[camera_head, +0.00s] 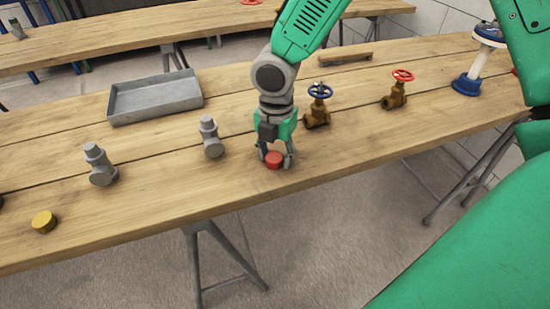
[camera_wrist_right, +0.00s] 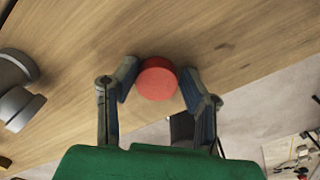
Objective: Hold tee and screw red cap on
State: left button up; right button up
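The red cap (camera_head: 273,159) lies on the wooden workbench near its front edge. My right gripper (camera_head: 276,158) reaches down over it, with one finger on each side. In the right wrist view the cap (camera_wrist_right: 157,79) sits between the open fingertips (camera_wrist_right: 158,75), with a small gap on either side. One grey tee (camera_head: 211,138) stands on the bench to the left of my right gripper. A second grey tee (camera_head: 100,166) stands further left. Grey fitting parts (camera_wrist_right: 16,95) show at the left of the right wrist view. My left gripper is not in view.
A yellow cap (camera_head: 43,221) lies at the front left. A grey tray (camera_head: 155,97) is behind the tees. A blue-wheel valve (camera_head: 318,108) and a red-wheel valve (camera_head: 397,92) stand to the right. A blue-based white stand (camera_head: 470,80) is at far right.

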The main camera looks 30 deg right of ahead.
aim_at(273, 157)
jog(key=c, duration=0.4)
jog(key=shift+a, duration=0.3)
jog(key=shift+a+r, duration=0.1)
jog(key=shift+r, duration=0.15)
jog(key=r+p, duration=0.1)
jog(key=r, duration=0.4)
jog(key=r+p, duration=0.1)
jog(key=r, duration=0.2)
jog(key=shift+d+r+p, duration=0.3)
jog(key=shift+p, duration=0.05)
jog(key=shift+r, duration=0.35)
jog(key=shift+a+r, duration=0.15)
jog(key=shift+a, duration=0.05)
